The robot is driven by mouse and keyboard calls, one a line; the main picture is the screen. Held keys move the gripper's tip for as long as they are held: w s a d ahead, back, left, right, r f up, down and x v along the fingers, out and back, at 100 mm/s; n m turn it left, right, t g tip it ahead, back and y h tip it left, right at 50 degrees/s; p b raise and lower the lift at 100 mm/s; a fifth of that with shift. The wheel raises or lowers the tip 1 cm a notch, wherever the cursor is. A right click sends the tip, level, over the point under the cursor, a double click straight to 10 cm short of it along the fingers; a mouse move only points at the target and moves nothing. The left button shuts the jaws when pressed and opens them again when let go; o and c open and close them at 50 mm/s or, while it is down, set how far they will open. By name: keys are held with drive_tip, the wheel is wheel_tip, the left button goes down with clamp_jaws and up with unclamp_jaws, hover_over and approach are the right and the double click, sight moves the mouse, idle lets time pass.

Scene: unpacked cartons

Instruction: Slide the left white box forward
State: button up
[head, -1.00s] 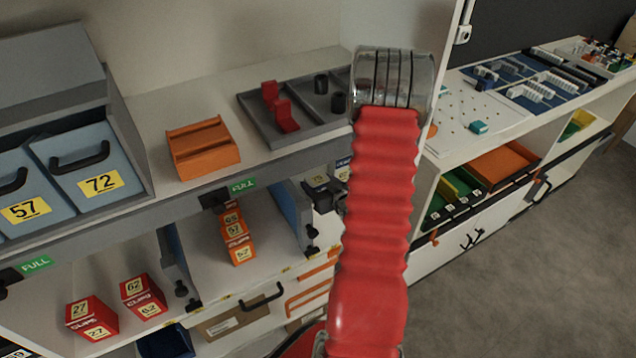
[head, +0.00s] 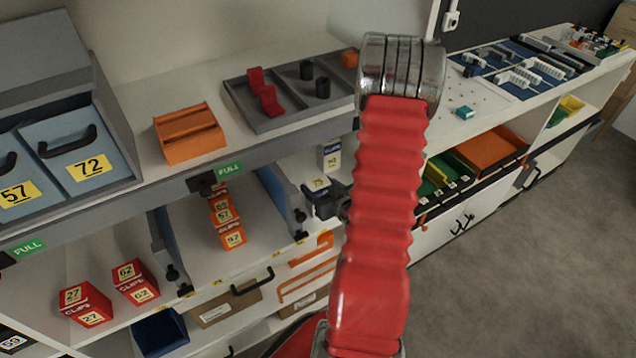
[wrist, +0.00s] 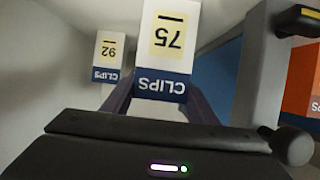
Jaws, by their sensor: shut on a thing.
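In the wrist view the picture is upside down. A white box with a blue band, marked 75 and CLIPS (wrist: 168,48), stands between the dark fingers of my gripper (wrist: 160,100), which is shut on it. In the head view this left white box (head: 318,184) is at my gripper (head: 323,199), near the shelf's front, mostly hidden by it. The second white box, marked 92 (wrist: 108,58), stands farther back, apart from the gripper; it also shows in the head view (head: 332,156).
A grey-blue divider (head: 280,200) stands left of the gripper, with a column of orange clips boxes (head: 224,215) beyond it. The shelf board with a grey tray (head: 290,115) lies above. My red arm hides the space to the right.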

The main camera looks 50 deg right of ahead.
drive_tip(key=shift+s+a, duration=0.25)
drive_tip(key=shift+s, duration=0.3)
drive_tip(key=shift+s+a, duration=0.2)
drive_tip(key=shift+s, duration=0.35)
drive_tip(key=o, duration=1.3)
